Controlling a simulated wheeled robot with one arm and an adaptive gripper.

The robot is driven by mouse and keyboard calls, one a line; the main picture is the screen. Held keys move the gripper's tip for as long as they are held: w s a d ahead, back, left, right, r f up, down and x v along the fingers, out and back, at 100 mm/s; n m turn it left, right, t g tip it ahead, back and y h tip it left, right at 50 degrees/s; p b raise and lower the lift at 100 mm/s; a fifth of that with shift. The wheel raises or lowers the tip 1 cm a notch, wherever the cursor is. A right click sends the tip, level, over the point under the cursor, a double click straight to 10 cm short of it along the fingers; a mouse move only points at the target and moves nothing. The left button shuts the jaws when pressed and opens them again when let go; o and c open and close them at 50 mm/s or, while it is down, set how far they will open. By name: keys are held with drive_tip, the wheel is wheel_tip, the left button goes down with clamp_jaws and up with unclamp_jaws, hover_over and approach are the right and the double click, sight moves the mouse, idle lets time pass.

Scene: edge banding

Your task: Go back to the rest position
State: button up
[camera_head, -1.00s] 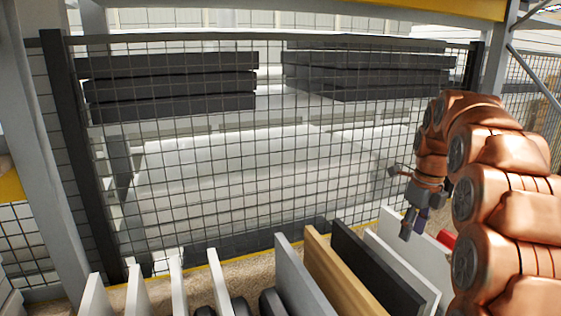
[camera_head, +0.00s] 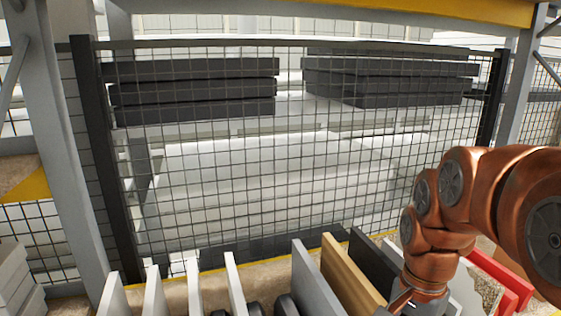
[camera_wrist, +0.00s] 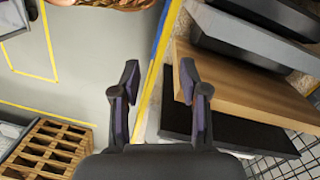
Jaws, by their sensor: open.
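My copper-coloured arm is at the right in the head view, bent over with its wrist pointing down near the bottom edge. In that view my fingertips are cut off by the bottom edge. In the wrist view my gripper (camera_wrist: 160,100) is open, its two dark fingers with purple pads spread apart. Nothing is held between them. A yellow and blue floor line and bare floor show behind the gap.
Upright panels stand in a row along the bottom: white, grey, wood (camera_head: 352,276), black (camera_head: 374,262) and red (camera_head: 497,275). A mesh fence (camera_head: 250,170) stands behind them. A wooden pallet (camera_wrist: 45,148) lies on the floor, with open grey floor (camera_wrist: 85,75) beside it.

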drive_tip(key=s+a+f+n, duration=0.1)
drive_tip(key=s+f+n, duration=0.2)
drive_tip(key=s+n, duration=0.2)
drive_tip(key=s+a+f+n, duration=0.1)
drive_tip(key=s+f+n, duration=0.2)
drive_tip(key=s, duration=0.6)
drive_tip(key=n, duration=0.2)
drive_tip(key=shift+s+a+f+n+g, duration=0.2)
drive_tip(key=shift+a+f+n+g, duration=0.1)
drive_tip(key=shift+a+n+g, duration=0.1)
drive_tip(key=shift+c, duration=0.4)
idle(0.4)
